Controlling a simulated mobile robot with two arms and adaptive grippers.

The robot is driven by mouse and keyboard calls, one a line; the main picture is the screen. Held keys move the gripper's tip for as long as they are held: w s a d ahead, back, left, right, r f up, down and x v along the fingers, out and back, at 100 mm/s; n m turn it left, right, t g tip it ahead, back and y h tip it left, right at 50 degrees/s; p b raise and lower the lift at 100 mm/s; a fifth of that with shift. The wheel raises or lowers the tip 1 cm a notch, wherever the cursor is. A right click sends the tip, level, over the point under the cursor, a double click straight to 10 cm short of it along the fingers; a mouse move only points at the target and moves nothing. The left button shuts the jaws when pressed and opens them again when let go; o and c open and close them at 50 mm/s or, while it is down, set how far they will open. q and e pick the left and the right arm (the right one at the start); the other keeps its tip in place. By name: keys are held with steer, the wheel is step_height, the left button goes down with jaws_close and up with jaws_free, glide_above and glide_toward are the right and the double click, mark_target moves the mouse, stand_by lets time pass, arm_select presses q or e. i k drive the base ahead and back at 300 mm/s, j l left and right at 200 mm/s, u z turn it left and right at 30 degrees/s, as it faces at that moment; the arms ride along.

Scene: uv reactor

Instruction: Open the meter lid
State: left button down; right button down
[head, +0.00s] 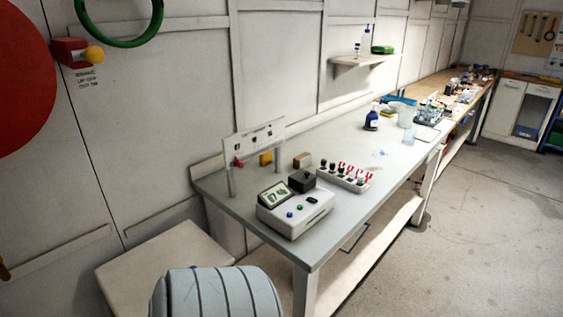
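A dark, block-shaped lid (302,182) sits at the back right of the meter's top. It looks shut, but it is small in this view and its hinge cannot be made out. Neither of my grippers is in view, so nothing is seen touching the meter or its lid.
A white rack (343,180) of dark-capped vials and red-topped items stands right of the meter. Behind is an upright panel (254,142) with red and yellow blocks near it. A dark blue bottle (371,120) stands farther back. The bench's middle (335,147) is mostly clear.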

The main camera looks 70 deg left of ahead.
mark_target(301, 181)
steer(key=u, duration=2.25)
steer(key=i+l, duration=0.05)
